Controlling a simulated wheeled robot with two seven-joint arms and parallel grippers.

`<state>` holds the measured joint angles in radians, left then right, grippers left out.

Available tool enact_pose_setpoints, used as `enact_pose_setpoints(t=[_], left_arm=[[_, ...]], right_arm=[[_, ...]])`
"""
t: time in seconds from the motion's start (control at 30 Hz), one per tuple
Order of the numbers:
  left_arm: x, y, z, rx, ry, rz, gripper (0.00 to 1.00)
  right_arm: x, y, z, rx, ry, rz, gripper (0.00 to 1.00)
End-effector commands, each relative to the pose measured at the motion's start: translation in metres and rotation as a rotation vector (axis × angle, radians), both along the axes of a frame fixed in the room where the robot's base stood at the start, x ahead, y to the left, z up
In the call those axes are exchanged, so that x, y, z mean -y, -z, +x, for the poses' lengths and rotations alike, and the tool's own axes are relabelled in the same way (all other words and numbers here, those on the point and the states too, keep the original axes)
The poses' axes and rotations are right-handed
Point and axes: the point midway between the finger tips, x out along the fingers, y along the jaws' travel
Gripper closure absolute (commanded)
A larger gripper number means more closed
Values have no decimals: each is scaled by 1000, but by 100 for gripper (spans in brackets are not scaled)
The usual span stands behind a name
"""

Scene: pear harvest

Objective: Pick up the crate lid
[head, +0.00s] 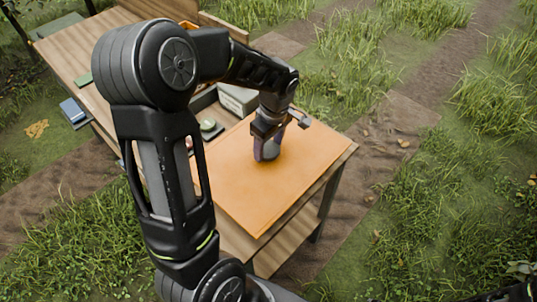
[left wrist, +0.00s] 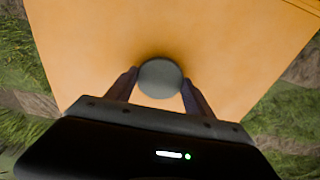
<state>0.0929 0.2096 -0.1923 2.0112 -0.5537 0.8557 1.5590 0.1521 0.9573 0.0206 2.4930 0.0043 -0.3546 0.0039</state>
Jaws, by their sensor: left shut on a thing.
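The crate lid (head: 225,190) is a flat orange panel over the near right end of the wooden table. It also fills much of the left wrist view (left wrist: 100,35). A round grey knob (left wrist: 160,78) stands on it. My left gripper (head: 267,153) points down at the panel, its fingers shut on the knob. In the left wrist view the two fingers (left wrist: 158,88) press on either side of the knob. In the head view the fingers hide most of the knob. I cannot tell whether the panel rests on the table or is slightly raised. My right gripper is not in view.
A pale box (head: 238,98) and a tray with a round greenish item (head: 208,124) are just behind the lid. A blue box (head: 72,110) is at the table's left side. A wooden shelf lies below the tabletop. Grass and bare soil surround the table.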

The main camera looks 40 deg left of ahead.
Motion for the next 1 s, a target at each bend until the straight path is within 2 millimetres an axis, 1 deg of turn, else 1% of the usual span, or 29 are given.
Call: enact_pose_setpoints(t=[0.03, 0.1, 0.2, 0.3, 0.43, 1.0], left_arm=[[1, -10, 1, 7, 0, -1, 95], [0, -24, 1, 7, 0, 0, 95], [0, -40, 1, 5, 1, 1, 95], [0, -51, 1, 3, -1, 0, 95], [0, -56, 0, 1, -1, -1, 95], [1, -55, 0, 0, 2, -1, 95]], right_arm=[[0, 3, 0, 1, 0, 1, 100], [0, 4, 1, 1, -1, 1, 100], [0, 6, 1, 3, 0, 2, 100], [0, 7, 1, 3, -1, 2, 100], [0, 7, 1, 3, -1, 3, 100], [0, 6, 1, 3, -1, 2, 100]])
